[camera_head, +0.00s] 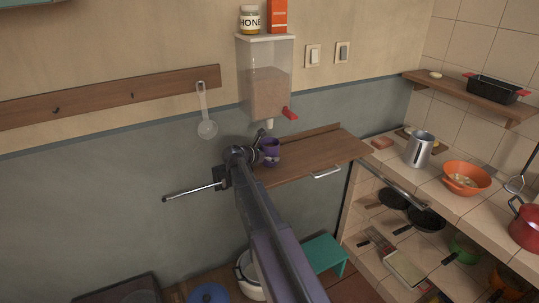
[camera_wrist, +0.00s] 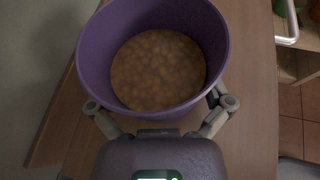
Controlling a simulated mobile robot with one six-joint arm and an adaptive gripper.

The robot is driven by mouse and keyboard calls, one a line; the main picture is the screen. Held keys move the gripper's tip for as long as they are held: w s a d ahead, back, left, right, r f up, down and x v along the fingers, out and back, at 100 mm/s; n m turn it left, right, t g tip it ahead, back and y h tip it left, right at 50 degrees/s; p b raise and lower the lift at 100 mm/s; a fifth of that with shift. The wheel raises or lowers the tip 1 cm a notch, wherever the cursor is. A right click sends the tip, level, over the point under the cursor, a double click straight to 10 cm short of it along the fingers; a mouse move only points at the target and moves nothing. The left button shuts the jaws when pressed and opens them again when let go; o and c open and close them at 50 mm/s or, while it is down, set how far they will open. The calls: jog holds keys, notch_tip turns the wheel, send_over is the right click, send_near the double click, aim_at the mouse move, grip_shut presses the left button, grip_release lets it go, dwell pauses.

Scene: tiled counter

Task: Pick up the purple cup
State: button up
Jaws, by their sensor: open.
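The purple cup (camera_head: 271,155) stands on the wooden shelf board, below the dispenser. In the wrist view the cup (camera_wrist: 92,52) fills the upper middle, seen from above, with tan round pieces inside. My gripper (camera_wrist: 158,106) is open, with one finger at each side of the cup's near part. The fingertips are partly hidden by the cup, so contact cannot be told. In the head view my gripper (camera_head: 257,152) is at the cup's left side, partly hidden by my arm.
A clear dispenser (camera_head: 264,80) with a red lever (camera_head: 289,113) hangs on the wall just above the cup. The wooden board (camera_head: 325,151) is clear to the right of the cup. A metal handle (camera_head: 326,172) is on its front edge. A tiled counter (camera_head: 398,167) stands at right.

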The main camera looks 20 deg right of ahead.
jog(key=c, duration=1)
jog(key=shift+o, duration=0.2)
jog(key=shift+r, duration=0.2)
jog(key=shift+r+p, duration=0.75)
jog(key=shift+p, duration=0.25)
jog(key=s+a, duration=0.3)
jog(key=a, duration=0.5)
jog(key=s+a, duration=0.2)
jog(key=a, duration=0.7)
jog(key=shift+s+f, duration=0.2)
jog(key=shift+s, duration=0.2)
